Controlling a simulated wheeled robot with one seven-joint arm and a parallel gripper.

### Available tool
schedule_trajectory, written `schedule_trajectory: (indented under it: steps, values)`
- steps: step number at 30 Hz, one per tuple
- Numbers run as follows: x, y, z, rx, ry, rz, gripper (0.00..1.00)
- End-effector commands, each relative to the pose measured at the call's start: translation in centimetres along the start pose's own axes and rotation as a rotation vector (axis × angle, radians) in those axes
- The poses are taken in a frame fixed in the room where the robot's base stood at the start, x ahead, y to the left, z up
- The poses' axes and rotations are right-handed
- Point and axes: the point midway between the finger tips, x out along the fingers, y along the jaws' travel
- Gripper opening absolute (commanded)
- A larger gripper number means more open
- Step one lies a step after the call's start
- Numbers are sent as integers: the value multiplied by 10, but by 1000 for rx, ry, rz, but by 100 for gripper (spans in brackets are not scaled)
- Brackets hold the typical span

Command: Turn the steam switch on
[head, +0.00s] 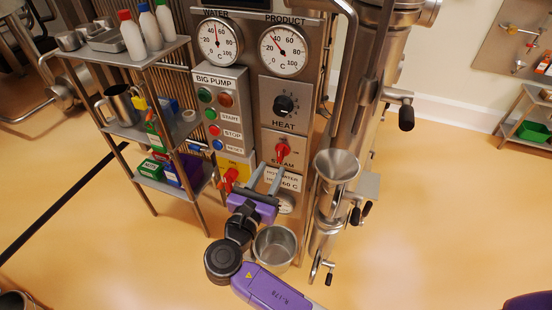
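The steam switch (281,151) is a red knob on a steel panel, above the label STEAM, in the middle of the head view. My gripper (269,170) is just below and to the left of the knob in the picture, with its two grey fingers pointing toward the panel. The fingers are spread apart with nothing visible between them. I cannot tell whether they touch the panel; they appear apart from the knob. The fingers cover part of the label area below the switch.
A black HEAT knob (285,105) sits above the steam switch. A red handle (230,178) on a yellow plate is left of my gripper. A steel funnel (337,166) stands to the right, and a metal pot (274,247) is below. A loaded shelf (130,130) is left.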

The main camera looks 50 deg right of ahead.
Motion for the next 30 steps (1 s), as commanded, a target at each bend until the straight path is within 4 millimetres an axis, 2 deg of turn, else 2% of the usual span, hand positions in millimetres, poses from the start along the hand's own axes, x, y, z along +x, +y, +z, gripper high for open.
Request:
schedule_trajectory:
  steps: [3,10,15,22,27,28,30]
  values:
    - [20,0,1,1,1,-2,36]
    - [49,0,0,3,2,-1,36]
    - [57,0,0,3,2,2,36]
    - [57,0,0,3,2,2,36]
    - [57,0,0,3,2,2,3]
    - [57,0,0,3,2,2,0]
    - [57,0,0,3,2,2,0]
